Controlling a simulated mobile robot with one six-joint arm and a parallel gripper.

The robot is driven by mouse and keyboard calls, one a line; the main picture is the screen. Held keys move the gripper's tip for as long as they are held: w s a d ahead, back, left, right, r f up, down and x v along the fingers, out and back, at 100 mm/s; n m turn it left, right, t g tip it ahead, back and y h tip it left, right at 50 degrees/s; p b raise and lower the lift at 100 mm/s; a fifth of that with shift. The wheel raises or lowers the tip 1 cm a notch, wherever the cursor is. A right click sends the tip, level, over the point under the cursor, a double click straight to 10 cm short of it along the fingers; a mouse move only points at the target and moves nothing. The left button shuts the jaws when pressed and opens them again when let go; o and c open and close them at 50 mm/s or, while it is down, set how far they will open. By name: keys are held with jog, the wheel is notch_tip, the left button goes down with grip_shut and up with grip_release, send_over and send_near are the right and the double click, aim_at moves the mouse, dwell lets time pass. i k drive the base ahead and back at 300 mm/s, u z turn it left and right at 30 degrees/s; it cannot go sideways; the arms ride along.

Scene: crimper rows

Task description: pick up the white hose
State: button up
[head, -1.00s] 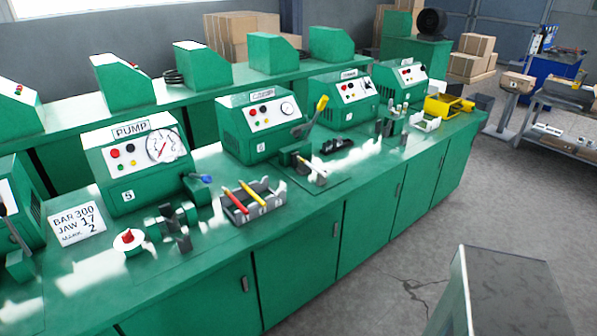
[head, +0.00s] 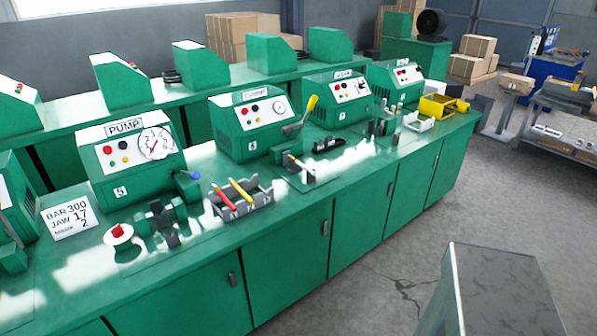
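I cannot make out a white hose in the head view. Dark coiled hoses or cables (head: 171,76) lie on the back bench between green housings. My gripper is not in view. The near green bench (head: 290,222) carries a row of green machines, including one labelled PUMP (head: 131,155) with a round dial.
A grey tray (head: 241,205) holds red and yellow handled tools. A yellow fixture (head: 443,107) stands at the bench's far end. The floor between is clear.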

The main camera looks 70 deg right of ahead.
aim_at(291, 158)
jog(key=k, duration=1.85)
jog(key=z, duration=0.65)
jog(key=i, duration=1.25)
jog(key=u, duration=0.1)
